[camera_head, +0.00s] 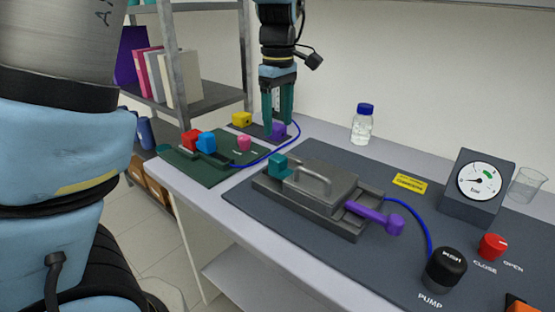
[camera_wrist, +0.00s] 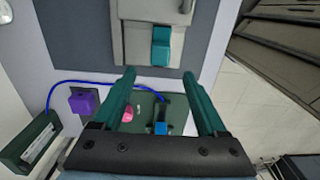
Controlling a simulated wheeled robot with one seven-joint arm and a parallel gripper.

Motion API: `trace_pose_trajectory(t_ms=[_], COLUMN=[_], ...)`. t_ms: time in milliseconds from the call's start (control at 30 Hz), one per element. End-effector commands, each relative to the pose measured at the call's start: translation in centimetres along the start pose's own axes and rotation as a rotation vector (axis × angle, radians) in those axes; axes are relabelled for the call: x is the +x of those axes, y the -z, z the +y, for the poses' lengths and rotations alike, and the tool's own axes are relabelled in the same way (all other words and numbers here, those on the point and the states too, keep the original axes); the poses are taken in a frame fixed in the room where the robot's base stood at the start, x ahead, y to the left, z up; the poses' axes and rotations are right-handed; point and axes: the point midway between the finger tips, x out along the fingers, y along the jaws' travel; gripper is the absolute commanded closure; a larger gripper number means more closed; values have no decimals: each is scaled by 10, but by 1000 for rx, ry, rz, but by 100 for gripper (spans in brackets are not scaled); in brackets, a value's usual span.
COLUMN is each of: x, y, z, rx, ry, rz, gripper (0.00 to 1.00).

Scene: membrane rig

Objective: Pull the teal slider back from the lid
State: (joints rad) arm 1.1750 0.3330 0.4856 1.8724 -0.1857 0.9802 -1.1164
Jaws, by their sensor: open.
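The teal slider (camera_head: 278,163) is a small block at the left end of the grey metal rig, beside the lid (camera_head: 318,188) with its bar handle. In the wrist view the teal slider (camera_wrist: 161,47) lies just beyond the fingertips, between their lines, against the grey rig body. My gripper (camera_head: 277,118) has dark green fingers. It is open and empty, raised over the back left of the table, apart from the slider. In the wrist view my gripper (camera_wrist: 159,74) shows both fingers spread. How far the slider sits against the lid is hard to tell.
A purple lever (camera_head: 375,215) sticks out at the rig's right end. A green board (camera_head: 205,165) with red, blue and pink knobs lies left of the rig. A blue tube (camera_head: 270,152) runs near the slider. A bottle (camera_head: 362,125) and gauge (camera_head: 478,187) stand farther right.

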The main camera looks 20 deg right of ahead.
Motion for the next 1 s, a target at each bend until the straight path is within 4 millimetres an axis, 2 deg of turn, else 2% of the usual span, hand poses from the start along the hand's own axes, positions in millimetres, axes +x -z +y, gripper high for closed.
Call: trace_pose_trajectory(t_ms=[167, 400, 600, 800, 1000], x=[24, 69, 95, 104, 104], y=[0, 1, 1, 1, 1], z=[-2, -2, -1, -2, -1], rx=[0, -1, 0, 0, 1], ry=[7, 6, 3, 1, 0], rz=[0, 0, 0, 1, 0], gripper=[25, 25, 25, 25, 25])
